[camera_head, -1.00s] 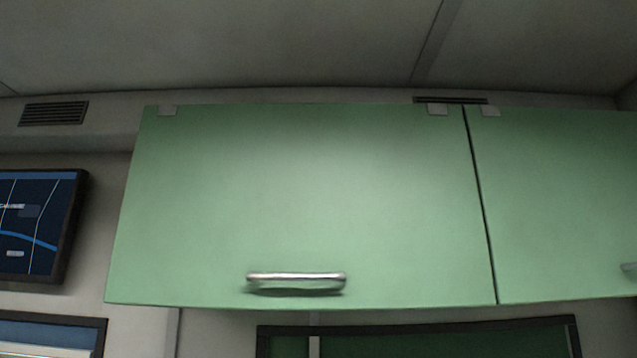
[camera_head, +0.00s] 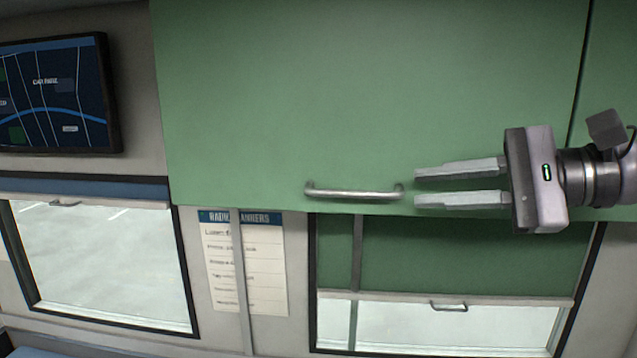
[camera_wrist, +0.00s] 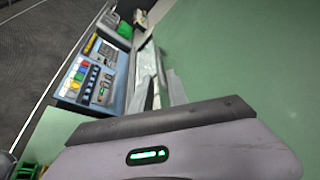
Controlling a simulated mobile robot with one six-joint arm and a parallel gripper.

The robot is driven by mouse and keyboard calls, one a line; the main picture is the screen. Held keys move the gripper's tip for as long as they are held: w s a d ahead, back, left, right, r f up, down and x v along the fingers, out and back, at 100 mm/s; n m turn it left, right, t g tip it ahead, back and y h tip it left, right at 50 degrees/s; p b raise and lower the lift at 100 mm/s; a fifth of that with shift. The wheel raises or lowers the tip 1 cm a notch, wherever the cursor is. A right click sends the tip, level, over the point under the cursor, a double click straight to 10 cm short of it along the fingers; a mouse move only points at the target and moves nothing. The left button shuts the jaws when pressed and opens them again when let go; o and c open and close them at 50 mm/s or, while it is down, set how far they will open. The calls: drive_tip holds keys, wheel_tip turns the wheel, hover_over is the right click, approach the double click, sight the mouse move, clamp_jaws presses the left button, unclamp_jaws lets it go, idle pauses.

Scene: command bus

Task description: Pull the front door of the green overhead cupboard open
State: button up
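The green overhead cupboard door (camera_head: 370,90) is shut and fills the upper middle of the head view. Its silver bar handle (camera_head: 354,191) runs level near the door's lower edge. My gripper (camera_head: 415,186) comes in from the right with its two fingers apart, one above the other. The fingertips are just right of the handle's right end, with nothing seen between them. I cannot tell the depth gap to the door. In the wrist view the green door (camera_wrist: 250,60) fills the right side, and the gripper body hides much of the lower part.
A wall screen (camera_head: 60,95) hangs at left. Below are a left window (camera_head: 100,265), a paper list (camera_head: 246,265) and a window with a green blind (camera_head: 470,255). A second green door adjoins at right. The wrist view shows a control console (camera_wrist: 95,75) below.

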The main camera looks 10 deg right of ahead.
sight(361, 192)
drive_tip(key=p+x, duration=0.1)
drive_tip(key=x, duration=1)
drive_tip(key=shift+a, duration=0.2)
drive_tip(key=shift+w, duration=0.1)
clamp_jaws()
idle(0.8)
